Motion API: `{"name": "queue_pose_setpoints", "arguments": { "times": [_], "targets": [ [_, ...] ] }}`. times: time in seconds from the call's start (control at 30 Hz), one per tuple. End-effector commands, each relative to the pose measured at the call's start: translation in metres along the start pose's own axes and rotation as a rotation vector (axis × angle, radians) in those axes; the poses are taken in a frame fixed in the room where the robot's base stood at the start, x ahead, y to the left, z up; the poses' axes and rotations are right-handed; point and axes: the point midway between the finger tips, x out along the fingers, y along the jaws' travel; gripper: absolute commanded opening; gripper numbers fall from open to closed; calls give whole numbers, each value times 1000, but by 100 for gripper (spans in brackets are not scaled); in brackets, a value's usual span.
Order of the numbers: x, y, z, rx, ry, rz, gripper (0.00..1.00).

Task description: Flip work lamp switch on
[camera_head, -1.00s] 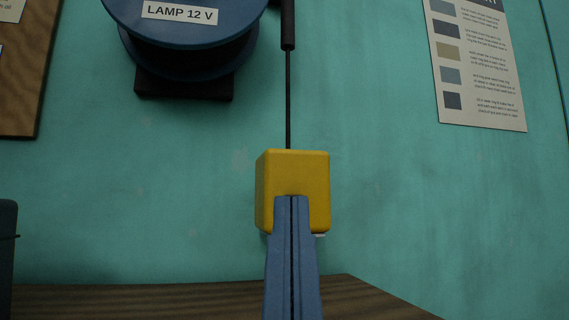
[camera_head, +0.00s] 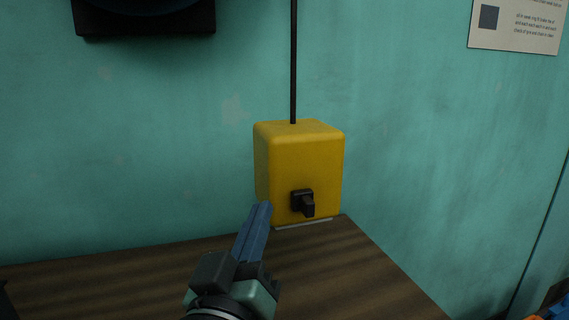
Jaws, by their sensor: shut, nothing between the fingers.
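A yellow switch box (camera_head: 280,165) stands at the back of the wooden bench, near the teal wall, with a black cable rising from its top. A black toggle switch (camera_head: 306,205) sticks out of the lower part of its front face and looks tilted downward. My gripper (camera_head: 262,207) is in front of the box, to the left of the switch. Its blue fingers are shut together with nothing between them. The fingertips overlap the box's lower left edge in the picture. I cannot tell whether they touch it.
The wooden bench top (camera_head: 130,285) is clear around the box. A dark block (camera_head: 145,20) is on the wall at upper left, and a paper chart (camera_head: 515,28) hangs at upper right. An orange and blue thing shows at the lower right corner.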

Motion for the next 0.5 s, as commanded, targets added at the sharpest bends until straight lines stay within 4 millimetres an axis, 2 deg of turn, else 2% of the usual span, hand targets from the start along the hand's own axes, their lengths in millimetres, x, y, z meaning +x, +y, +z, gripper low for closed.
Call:
{"name": "queue_pose_setpoints", "arguments": {
  "times": [0.03, 0.17, 0.5],
  "targets": [
    [3, -2, -8, -49, -40, -9, 0],
    [2, -13, 0, -178, -129, -16, 0],
    [-21, -29, 5, -544, -303, -37, 0]
  ]
}}
